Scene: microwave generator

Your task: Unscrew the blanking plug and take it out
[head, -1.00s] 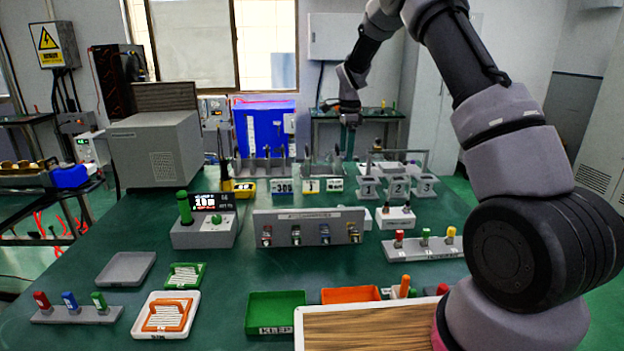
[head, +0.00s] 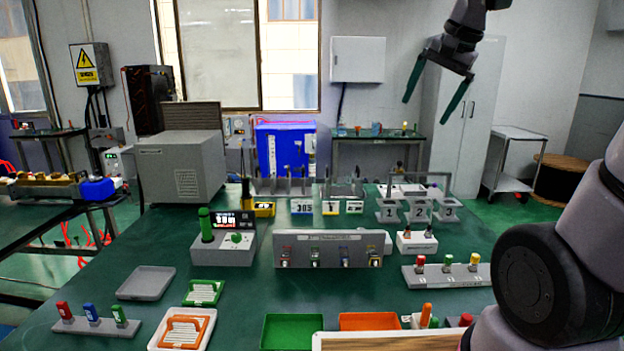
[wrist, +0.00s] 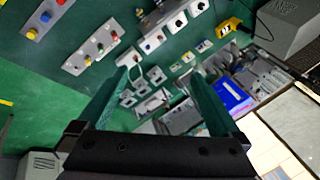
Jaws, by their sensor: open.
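I cannot tell which fitting is the blanking plug. A grey panel (head: 330,250) with several coloured connectors along its front stands mid-table; it is a possible place for it. A small white block (head: 416,242) with two dark-topped fittings sits to its right. A grey unit (head: 223,248) with a display and a green knob is to its left. My gripper (head: 424,112) is high above the far right of the table, its two green fingers spread wide, empty and touching nothing. In the wrist view my gripper (wrist: 158,78) shows open, with the table fittings far beyond it.
Racks of red, green and yellow plugs (head: 447,272) and red, blue and green ones (head: 92,322) stand on the table. A green bin (head: 291,332), an orange bin (head: 369,321) and a grey tray (head: 146,283) lie near the front. Numbered holders (head: 420,212) stand at the back.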

